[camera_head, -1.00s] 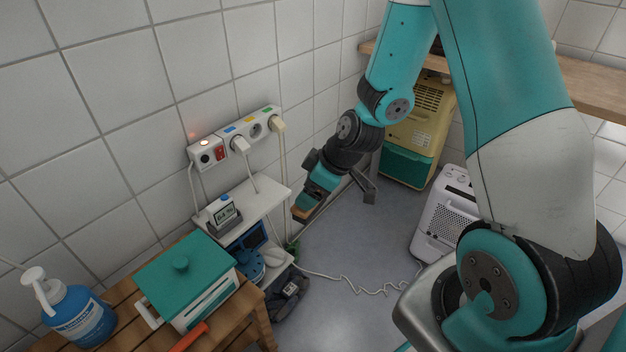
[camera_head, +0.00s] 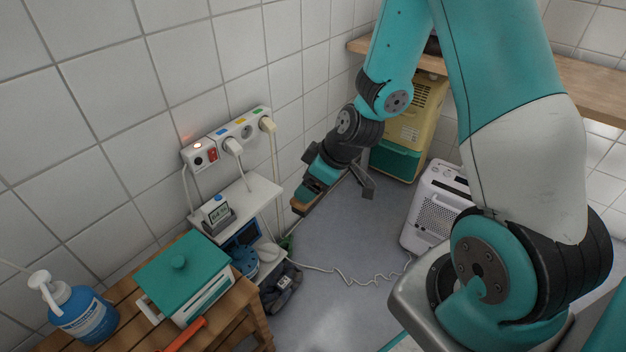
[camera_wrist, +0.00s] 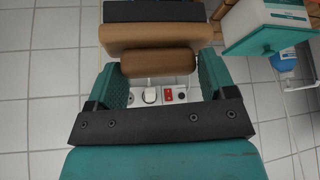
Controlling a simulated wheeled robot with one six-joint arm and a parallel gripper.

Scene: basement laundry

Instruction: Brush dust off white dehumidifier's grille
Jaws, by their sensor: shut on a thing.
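The white dehumidifier (camera_head: 432,212) stands on the floor right of centre in the head view. Its perforated grille (camera_head: 437,222) faces the open floor; my arm hides part of its right side. Dust on the grille is too small to make out. My gripper (camera_head: 309,193) is shut on a brown brush (camera_head: 302,208), in the air left of the dehumidifier and well apart from it. In the wrist view my gripper (camera_wrist: 160,75) has its teal fingers on both sides of the brush's rounded handle (camera_wrist: 158,62). A dark strip, perhaps bristles, lies beyond its wooden body (camera_wrist: 155,37).
A cream-and-green unit (camera_head: 413,125) stands behind, under a wooden counter. A white shelf (camera_head: 262,192) stands below a wall power strip (camera_head: 230,140). A wooden table (camera_head: 240,303) holds a teal-lidded box (camera_head: 180,265) and blue bottle (camera_head: 85,315).

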